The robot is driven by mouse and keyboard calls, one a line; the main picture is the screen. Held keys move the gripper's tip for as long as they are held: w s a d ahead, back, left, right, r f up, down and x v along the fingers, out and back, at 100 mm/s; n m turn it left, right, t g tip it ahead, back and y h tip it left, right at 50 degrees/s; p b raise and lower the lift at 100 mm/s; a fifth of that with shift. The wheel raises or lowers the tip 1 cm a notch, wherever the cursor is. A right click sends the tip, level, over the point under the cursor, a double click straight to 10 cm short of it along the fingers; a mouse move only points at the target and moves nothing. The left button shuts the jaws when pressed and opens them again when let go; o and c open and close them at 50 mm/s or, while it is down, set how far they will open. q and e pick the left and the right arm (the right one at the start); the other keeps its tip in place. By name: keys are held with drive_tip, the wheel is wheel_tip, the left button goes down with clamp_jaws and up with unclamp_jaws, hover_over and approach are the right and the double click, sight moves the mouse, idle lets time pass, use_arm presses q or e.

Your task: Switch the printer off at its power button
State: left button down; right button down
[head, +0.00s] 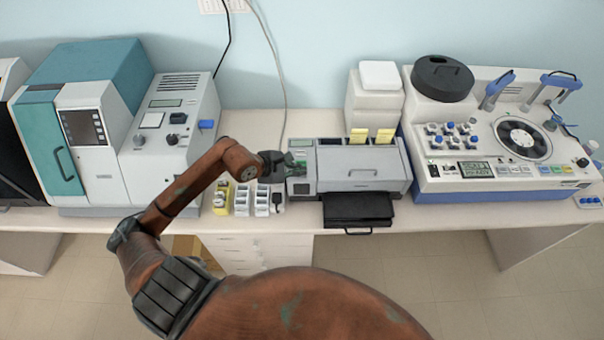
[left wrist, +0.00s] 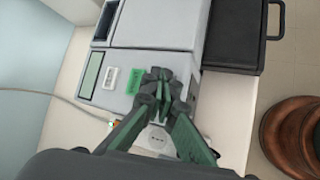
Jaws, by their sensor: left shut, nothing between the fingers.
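The printer (head: 360,168) is a grey box on the bench, with a black tray (head: 358,207) at its front. It also shows in the left wrist view (left wrist: 155,30). Its control panel, on the left end, has a display (left wrist: 92,75), a small white part (left wrist: 110,78) and a bright green rectangular part (left wrist: 135,81). I cannot tell for sure which one is the power button. My left gripper (head: 286,164) is shut and empty, over the panel end of the printer. In the left wrist view its fingertips (left wrist: 161,76) appear beside the green part; contact cannot be told.
Small bottles and white racks (head: 262,200) stand left of the printer. A teal and grey machine (head: 90,120) is farther left. A blue and white machine (head: 500,140) stands close on the right. A cable (left wrist: 60,97) runs along the wall side. Drawers (head: 260,250) are below the bench.

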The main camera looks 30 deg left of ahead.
use_arm(q)
drive_tip(key=shift+r, duration=0.45)
drive_tip(key=shift+r+p, duration=1.15)
drive_tip(key=shift+r, duration=1.9)
drive_tip(key=shift+a, duration=0.1)
